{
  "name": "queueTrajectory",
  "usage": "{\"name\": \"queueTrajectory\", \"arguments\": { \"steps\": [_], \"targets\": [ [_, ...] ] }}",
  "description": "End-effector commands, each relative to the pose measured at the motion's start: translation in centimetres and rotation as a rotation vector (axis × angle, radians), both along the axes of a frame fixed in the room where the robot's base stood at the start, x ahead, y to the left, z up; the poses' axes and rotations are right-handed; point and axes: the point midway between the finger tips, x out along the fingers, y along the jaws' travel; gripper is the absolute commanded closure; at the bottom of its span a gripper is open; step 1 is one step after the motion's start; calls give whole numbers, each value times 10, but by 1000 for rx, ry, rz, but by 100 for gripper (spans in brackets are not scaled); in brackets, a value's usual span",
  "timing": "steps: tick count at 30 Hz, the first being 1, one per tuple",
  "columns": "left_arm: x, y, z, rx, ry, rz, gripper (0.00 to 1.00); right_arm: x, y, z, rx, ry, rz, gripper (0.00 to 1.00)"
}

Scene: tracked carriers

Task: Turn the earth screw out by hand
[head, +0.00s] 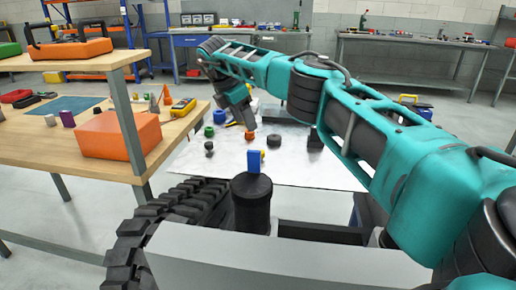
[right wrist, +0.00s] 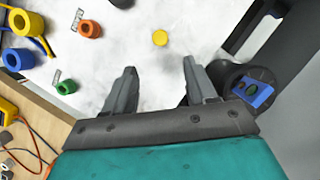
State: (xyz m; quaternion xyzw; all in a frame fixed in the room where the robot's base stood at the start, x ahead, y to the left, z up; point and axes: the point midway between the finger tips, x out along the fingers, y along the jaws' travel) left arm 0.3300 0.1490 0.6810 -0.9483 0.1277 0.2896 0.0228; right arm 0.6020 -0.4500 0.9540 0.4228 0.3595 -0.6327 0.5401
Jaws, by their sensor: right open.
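I cannot make out for certain which piece is the earth screw. A dark round post (head: 252,204) stands on the carrier, with an upright blue piece (head: 253,161) on it. In the right wrist view a blue piece with a round hole (right wrist: 262,97) shows at the right, beside my fingers. My right gripper (head: 246,118) hangs over the white sheet, beyond the post. The right wrist view shows its two fingers (right wrist: 155,82) apart, with nothing between them. A small yellow disc (right wrist: 160,38) lies ahead of the fingers. My left gripper is not in view.
A wooden bench (head: 85,150) with an orange case (head: 118,135) is at left. A black track (head: 150,220) is in front.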

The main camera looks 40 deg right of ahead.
Motion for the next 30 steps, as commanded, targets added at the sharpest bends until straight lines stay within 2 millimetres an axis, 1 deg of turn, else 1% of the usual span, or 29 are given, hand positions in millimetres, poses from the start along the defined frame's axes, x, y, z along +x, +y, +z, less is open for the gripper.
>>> {"name": "queueTrajectory", "arguments": {
  "steps": [1, 9, 15, 18, 21, 30],
  "targets": [
    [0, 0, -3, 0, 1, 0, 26, -1, -4, -9, 0, 3, -1, 44],
    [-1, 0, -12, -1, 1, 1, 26, -5, -25, -62, 1, 4, -3, 44],
    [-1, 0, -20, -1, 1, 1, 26, -7, -38, -94, 1, 3, -1, 44],
    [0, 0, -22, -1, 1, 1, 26, -7, -42, -103, 1, 3, 0, 44],
    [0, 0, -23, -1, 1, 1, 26, -7, -44, -108, 1, 2, 1, 44],
    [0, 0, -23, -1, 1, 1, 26, -7, -45, -109, 1, 2, 1, 44]
  ]
}}
